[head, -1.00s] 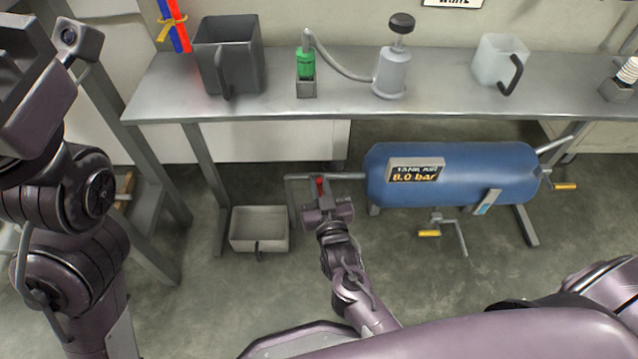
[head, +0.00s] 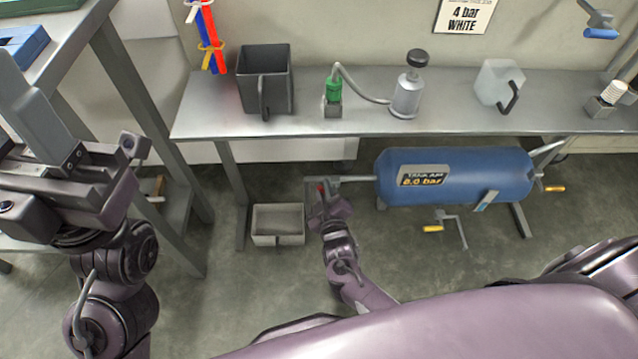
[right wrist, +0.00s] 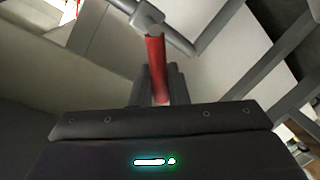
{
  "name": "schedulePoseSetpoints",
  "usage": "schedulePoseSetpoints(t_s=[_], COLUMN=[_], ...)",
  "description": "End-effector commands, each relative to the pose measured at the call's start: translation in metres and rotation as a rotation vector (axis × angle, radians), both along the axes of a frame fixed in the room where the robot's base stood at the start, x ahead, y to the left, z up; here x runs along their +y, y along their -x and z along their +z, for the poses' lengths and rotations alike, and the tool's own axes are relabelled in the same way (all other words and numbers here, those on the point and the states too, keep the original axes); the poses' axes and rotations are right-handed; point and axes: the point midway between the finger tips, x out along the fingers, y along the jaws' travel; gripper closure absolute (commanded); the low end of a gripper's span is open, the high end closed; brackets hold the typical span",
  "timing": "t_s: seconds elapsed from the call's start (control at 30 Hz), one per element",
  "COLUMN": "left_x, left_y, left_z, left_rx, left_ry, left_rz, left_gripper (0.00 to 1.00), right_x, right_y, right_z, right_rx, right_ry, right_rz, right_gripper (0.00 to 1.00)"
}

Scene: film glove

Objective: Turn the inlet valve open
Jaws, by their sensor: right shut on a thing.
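The inlet valve's red lever (head: 321,188) is on the grey pipe (head: 352,179) at the left end of the blue air tank (head: 460,175), under the bench. My right gripper (head: 322,199) is at the lever, shut on it. In the right wrist view the red lever (right wrist: 155,68) runs from the grey pipe fitting (right wrist: 147,17) down between the dark fingers (right wrist: 158,88). The lever's lower end is hidden by the gripper. My left gripper (head: 40,125) is raised at the left, away from the valve; its finger gap is unclear.
A grey open bin (head: 278,237) stands on the floor just left of the valve. The bench (head: 440,118) above holds a dark jug (head: 264,80), a spray cup (head: 408,90) and a pale jug (head: 498,82). A yellow-handled crank (head: 433,228) hangs below the tank.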

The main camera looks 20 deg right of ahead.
Motion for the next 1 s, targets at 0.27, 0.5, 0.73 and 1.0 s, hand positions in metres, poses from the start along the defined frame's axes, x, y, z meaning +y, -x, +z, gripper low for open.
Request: schedulePoseSetpoints(t_s=[0.27,0.5,0.73,1.0], left_x=[0.0,0.0,0.0,0.0], left_y=[-0.001,-0.001,-0.001,-0.001], left_z=[0.007,0.009,0.006,0.004], left_rx=[0.02,0.021,0.023,0.024], left_ry=[0.001,0.001,0.001,0.001], left_rz=[-0.001,-0.002,-0.002,-0.002], left_gripper=[0.64,0.64,0.64,0.64], right_x=[0.007,0.012,0.014,0.014], right_y=[-0.002,-0.003,-0.004,-0.004], right_z=[-0.009,-0.021,-0.03,-0.037], right_rx=[0.075,0.135,0.186,0.224], right_ry=[0.251,0.466,0.641,0.772], right_rz=[0.002,0.004,0.003,0.003], right_gripper=[1.0,1.0,1.0,1.0])
